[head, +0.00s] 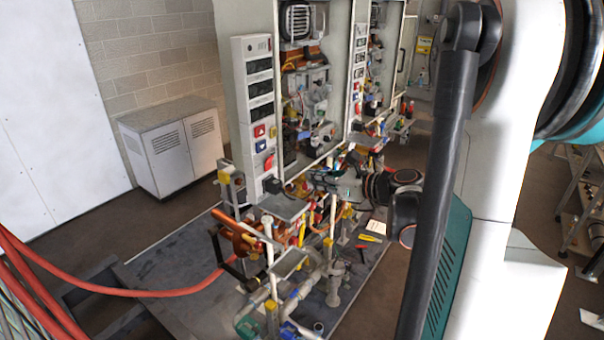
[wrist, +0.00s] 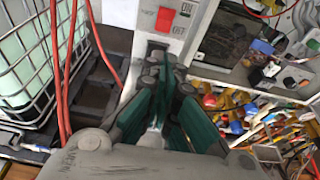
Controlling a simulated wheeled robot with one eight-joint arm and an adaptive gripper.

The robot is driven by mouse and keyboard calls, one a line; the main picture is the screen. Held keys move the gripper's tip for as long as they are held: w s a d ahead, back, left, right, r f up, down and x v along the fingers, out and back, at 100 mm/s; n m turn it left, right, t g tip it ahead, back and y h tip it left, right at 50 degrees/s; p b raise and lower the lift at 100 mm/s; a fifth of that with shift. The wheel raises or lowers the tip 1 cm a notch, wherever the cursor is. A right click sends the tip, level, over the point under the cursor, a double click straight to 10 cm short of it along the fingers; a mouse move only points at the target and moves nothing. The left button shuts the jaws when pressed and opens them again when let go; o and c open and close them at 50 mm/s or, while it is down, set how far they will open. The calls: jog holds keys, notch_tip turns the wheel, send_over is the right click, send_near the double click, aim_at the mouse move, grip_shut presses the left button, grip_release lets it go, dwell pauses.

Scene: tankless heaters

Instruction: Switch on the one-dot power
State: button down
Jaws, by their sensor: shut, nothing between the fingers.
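A tall white control panel (head: 254,110) stands beside the open heater cabinet in the head view. It carries dark display windows at the top and small red and blue switches below. In the wrist view a red switch (wrist: 165,19) with ON and OFF print sits on the panel, above my gripper (wrist: 163,66). A dark fitting (wrist: 156,46) lies just beyond the fingertips, partly hidden by them. My gripper's teal-padded fingers are shut and empty, pointing at the lower panel. Dot marks are too small to make out, so I cannot tell which switch has one dot.
The open heater cabinet (head: 312,85) has exposed parts, with crowded pipes and valves (head: 300,270) below. A white caged tank (wrist: 30,75) and red hoses (wrist: 62,70) are left of the panel in the wrist view. A grey cabinet (head: 172,145) stands by the wall.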

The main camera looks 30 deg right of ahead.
jog(key=p, duration=0.1)
send_near(269, 165)
notch_tip(269, 165, down, 3)
jog(key=w, duration=0.1)
jog(key=w+a, duration=0.1)
jog(key=w+r+p, duration=0.1)
jog(key=shift+w+a+r, duration=0.1)
jog(key=shift+w+a, duration=0.15)
jog(key=shift+w, duration=0.05)
jog(key=shift+w+a+r, duration=0.15)
jog(key=shift+w+r, duration=0.05)
jog(key=shift+w, duration=0.25)
